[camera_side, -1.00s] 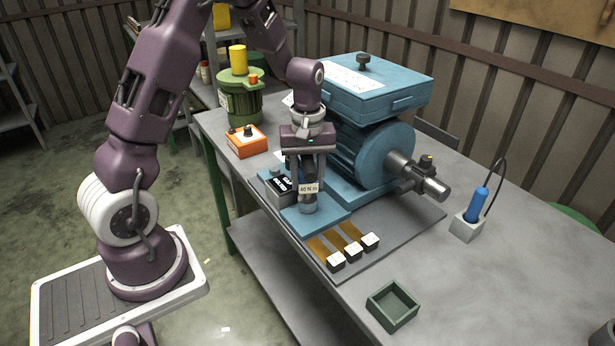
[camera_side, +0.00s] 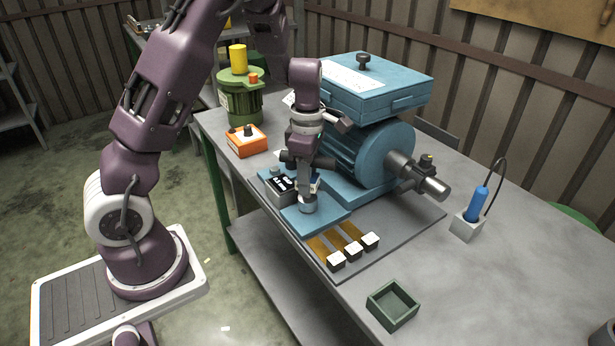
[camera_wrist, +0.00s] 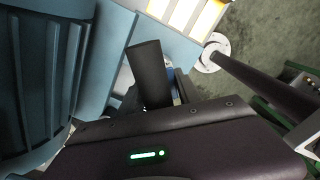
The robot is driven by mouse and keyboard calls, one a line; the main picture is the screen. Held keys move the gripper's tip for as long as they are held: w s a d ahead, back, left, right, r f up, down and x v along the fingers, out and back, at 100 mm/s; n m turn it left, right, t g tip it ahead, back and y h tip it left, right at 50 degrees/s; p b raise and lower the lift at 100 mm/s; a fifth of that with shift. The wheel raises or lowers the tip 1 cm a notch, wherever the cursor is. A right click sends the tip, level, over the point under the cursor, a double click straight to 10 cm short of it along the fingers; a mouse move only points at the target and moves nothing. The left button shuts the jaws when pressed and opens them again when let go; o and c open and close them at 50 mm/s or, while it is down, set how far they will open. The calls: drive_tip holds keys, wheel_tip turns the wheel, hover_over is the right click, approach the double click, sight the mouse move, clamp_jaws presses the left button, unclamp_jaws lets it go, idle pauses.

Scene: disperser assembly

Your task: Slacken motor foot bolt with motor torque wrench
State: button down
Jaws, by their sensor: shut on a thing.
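My gripper (camera_side: 306,176) is shut on the motor torque wrench and points down at the front corner of the blue motor foot (camera_side: 330,216). The wrench's grey round lower end (camera_side: 308,204) sits at the foot, upright as far as I can see. The bolt is hidden under it, so I cannot tell how it is seated. In the wrist view a black bar, apparently part of the wrench (camera_wrist: 150,72), stands between the fingers. The blue motor (camera_side: 372,152) stands behind the gripper.
Brass strips with white blocks (camera_side: 353,251) lie on the grey mat in front. A green tray (camera_side: 393,305) is at the near edge. A blue-handled tool in a holder (camera_side: 468,224) stands right. An orange box (camera_side: 246,141) and green canister (camera_side: 240,98) are behind left.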

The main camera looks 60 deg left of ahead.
drive_tip(key=shift+r, duration=2.55)
